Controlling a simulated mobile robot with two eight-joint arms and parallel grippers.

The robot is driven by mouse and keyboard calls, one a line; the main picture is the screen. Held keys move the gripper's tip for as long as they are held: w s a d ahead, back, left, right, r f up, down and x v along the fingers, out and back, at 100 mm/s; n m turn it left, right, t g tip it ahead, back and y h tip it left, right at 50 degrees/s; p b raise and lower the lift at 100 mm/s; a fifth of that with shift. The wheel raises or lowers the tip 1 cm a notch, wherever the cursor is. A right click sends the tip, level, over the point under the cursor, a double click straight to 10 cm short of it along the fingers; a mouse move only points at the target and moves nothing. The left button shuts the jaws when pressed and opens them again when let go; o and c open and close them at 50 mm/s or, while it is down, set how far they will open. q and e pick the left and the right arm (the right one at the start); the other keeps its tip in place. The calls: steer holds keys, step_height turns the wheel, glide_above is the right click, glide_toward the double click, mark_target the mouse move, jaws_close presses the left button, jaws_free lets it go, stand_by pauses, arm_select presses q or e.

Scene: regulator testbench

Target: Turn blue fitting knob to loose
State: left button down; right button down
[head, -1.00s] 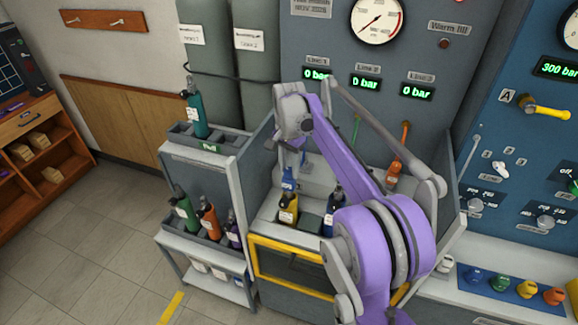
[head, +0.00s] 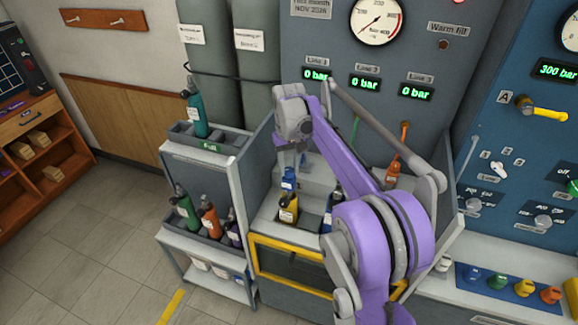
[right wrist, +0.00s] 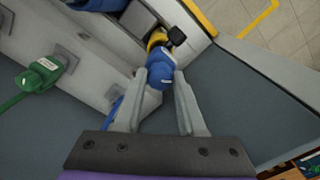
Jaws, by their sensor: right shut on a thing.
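The blue fitting knob (head: 289,183) sits on top of a yellow cylinder (head: 288,210) in the filling bay. My right gripper (head: 290,168) reaches down to it from above. In the right wrist view the two fingers of my right gripper (right wrist: 160,76) are shut on the blue fitting knob (right wrist: 160,70), one finger on each side. Part of the yellow cylinder (right wrist: 157,40) shows beyond the knob. Which way the knob is turned cannot be read. My left gripper is not in view.
A green fitting (right wrist: 40,75) hangs beside the knob on the bay panel. An orange fitting (head: 393,173) is farther right. A blue cylinder (head: 330,214) stands right of the yellow one. A rack (head: 200,240) with several cylinders stands to the left.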

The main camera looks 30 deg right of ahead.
mark_target(289, 170)
steer(key=n, duration=0.5)
steer(key=shift+n, duration=0.3)
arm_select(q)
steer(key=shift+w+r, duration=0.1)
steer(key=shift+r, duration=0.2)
arm_select(e)
steer(key=n, duration=0.4)
steer(key=shift+n, duration=0.4)
steer(key=shift+c, duration=2.4)
jaws_free()
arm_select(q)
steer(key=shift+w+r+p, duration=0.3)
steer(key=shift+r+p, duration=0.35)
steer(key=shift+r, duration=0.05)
arm_select(e)
step_height(289, 170, up, 11)
steer(key=shift+a, duration=0.1)
